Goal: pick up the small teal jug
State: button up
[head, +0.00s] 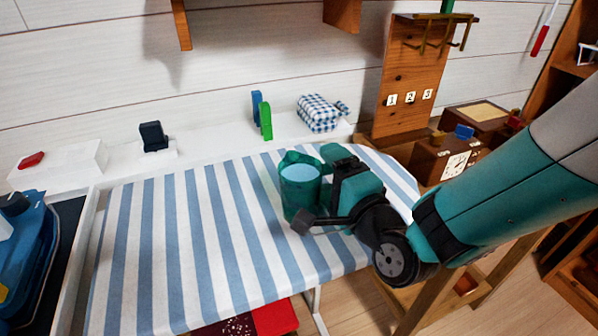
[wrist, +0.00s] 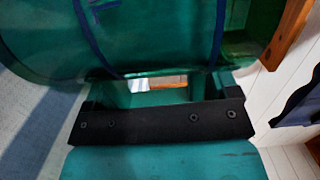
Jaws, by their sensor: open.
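The small teal jug (head: 299,188) stands upright on the blue-and-white striped board, its round opening facing up. My gripper (head: 311,190) is open and reaches in from the right, low over the board. One dark finger shows on the near side of the jug, and the far finger is partly hidden. In the wrist view the jug (wrist: 150,40) fills the top of the picture, very close to my gripper's palm, with dark blue lines on its side. I cannot tell whether the fingers touch it.
The striped board (head: 180,250) is otherwise clear. Behind it, a white ledge holds a blue block (head: 256,103), a green block (head: 266,121) and a checked bundle (head: 318,113). A wooden box with a clock face (head: 455,165) stands at the right. A blue object (head: 25,245) is at far left.

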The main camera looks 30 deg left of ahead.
jog(key=shift+w+a, duration=0.1)
jog(key=shift+a, duration=0.1)
jog(key=c, duration=0.9)
jog(key=shift+o, duration=0.2)
